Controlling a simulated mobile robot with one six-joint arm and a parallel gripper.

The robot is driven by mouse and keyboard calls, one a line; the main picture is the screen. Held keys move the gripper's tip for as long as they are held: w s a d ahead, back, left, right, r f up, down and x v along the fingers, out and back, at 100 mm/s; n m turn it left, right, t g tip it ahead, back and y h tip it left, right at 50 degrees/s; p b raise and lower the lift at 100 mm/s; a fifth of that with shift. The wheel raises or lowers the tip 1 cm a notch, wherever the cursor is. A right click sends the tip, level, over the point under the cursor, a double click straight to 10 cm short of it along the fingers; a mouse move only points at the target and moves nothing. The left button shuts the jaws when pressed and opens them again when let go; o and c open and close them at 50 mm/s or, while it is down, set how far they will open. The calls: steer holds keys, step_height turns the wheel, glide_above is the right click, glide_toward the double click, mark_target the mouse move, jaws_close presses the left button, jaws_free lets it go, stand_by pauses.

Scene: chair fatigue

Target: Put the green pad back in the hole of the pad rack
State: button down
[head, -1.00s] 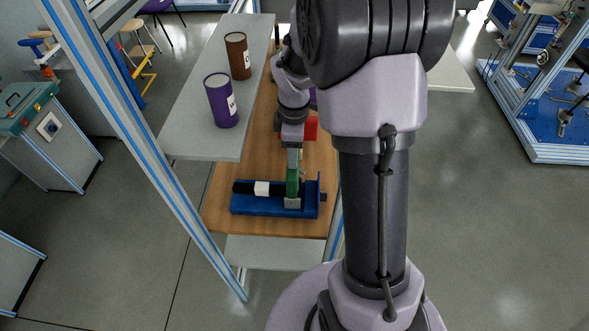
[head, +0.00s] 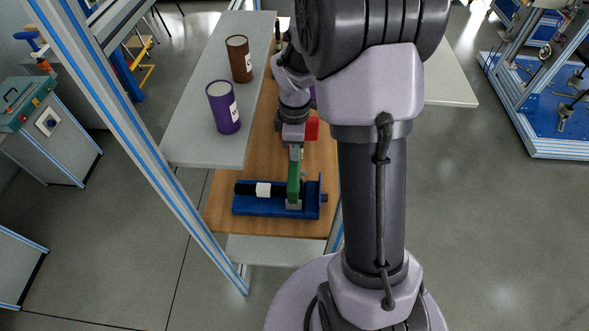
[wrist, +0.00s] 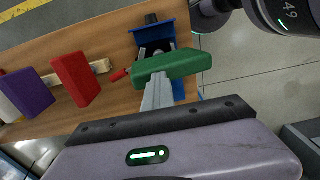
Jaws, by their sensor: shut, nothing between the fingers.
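The green pad (head: 294,185) stands upright at the blue fixture (head: 248,205), above a small grey block, in the head view. It also shows in the wrist view (wrist: 172,67), in front of the blue fixture. My gripper (head: 296,153) is at the pad's upper end in the head view. In the wrist view its grey fingers (wrist: 158,92) are together and empty, reaching up to the green pad's edge; whether they touch it is unclear. The pad rack (wrist: 102,67) is a light wooden strip, partly hidden by a red pad (wrist: 76,80) and a purple pad (wrist: 28,93).
The fixture carries a black cylinder (head: 246,188) with a white band. A small red part (wrist: 119,75) lies near the green pad. A grey shelf (head: 190,140) at the left holds a purple can (head: 223,107) and a brown can (head: 239,58). Bare wood table (head: 228,165) lies left of the arm.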

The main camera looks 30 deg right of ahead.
step_height(320, 180, up, 4)
steer(key=shift+s+a+f+p, duration=0.15)
steer(key=shift+f+p, duration=0.1)
steer(key=shift+p, duration=0.9)
steer(key=c, duration=2.1)
jaws_free()
steer(key=shift+f, duration=0.1)
steer(key=o, duration=0.4)
steer(key=shift+w, duration=0.2)
step_height(320, 180, up, 18)
steer(key=p, duration=0.3)
steer(key=s+a+f+m+t+b, duration=0.2)
steer(key=s+a+f+m+b, duration=0.3)
steer(key=f+b, duration=0.3)
steer(key=s+a+f+m+t+y+b, duration=0.1)
steer(key=s+a+f+m+t+b, duration=0.1)
steer(key=s+a+f+m+b, duration=0.3)
steer(key=s+a+f+m+t+b, duration=0.2)
steer(key=s+a+f+m+b, duration=0.3)
steer(key=f+b, duration=0.6)
steer(key=s+a+b, duration=0.1)
steer(key=s+b, duration=0.1)
steer(key=b, duration=0.2)
steer(key=shift+s+m+y, duration=0.15)
steer(key=shift+m+y, duration=0.15)
steer(key=shift+y, duration=0.1)
